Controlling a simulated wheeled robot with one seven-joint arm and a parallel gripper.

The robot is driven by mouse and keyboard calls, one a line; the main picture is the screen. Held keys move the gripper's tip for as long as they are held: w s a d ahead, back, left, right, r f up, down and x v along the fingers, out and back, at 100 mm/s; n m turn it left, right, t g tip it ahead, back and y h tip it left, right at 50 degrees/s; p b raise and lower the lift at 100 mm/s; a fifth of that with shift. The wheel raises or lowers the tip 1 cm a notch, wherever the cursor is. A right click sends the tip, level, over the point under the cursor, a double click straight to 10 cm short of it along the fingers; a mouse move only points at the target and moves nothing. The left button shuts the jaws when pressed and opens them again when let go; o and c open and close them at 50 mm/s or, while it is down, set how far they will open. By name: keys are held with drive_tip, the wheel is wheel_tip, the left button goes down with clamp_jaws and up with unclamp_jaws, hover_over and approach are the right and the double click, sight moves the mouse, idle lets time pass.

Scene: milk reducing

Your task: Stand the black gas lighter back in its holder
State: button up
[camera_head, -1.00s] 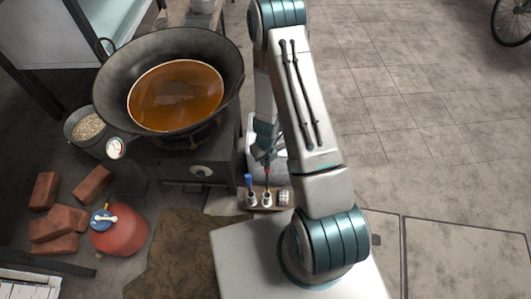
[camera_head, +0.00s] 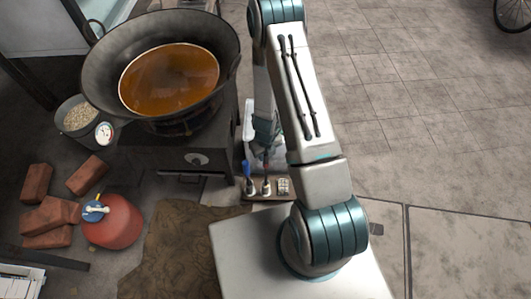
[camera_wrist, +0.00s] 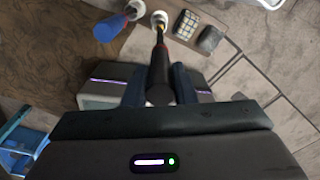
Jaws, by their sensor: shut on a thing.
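The black gas lighter (camera_wrist: 159,62) is held between the fingers of my gripper (camera_wrist: 160,88) in the wrist view. Its thin end points at a white round holder (camera_wrist: 160,17) on a small tan board. The tip overlaps the holder's mouth; I cannot tell whether it is inside or just above it. In the head view, my gripper (camera_head: 264,148) hangs over the board, and the holder (camera_head: 266,188) shows below it. My arm and gripper hide most of the lighter there.
A blue-handled tool (camera_wrist: 107,29) stands in another holder just left. A gridded block (camera_wrist: 186,25) and a dark block (camera_wrist: 211,38) lie to the right on the board (camera_wrist: 143,42). A stove with a large oil pan (camera_head: 170,80) stands left; a red cylinder (camera_head: 112,222) is at lower left.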

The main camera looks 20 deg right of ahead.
drive_tip(key=shift+f+b, duration=2.7)
drive_tip(key=shift+f, duration=0.7)
drive_tip(key=o, duration=1.1)
drive_tip(key=shift+c, duration=0.2)
wheel_tip(320, 180, up, 14)
drive_tip(key=p, duration=0.4)
drive_tip(key=shift+s+f, duration=0.1)
drive_tip(key=shift+p, duration=0.3)
wheel_tip(320, 180, up, 9)
drive_tip(key=p, duration=0.9)
hover_over(266, 162)
drive_tip(key=w, duration=0.1)
drive_tip(key=shift+d+b, duration=0.1)
drive_tip(key=shift+b, duration=0.2)
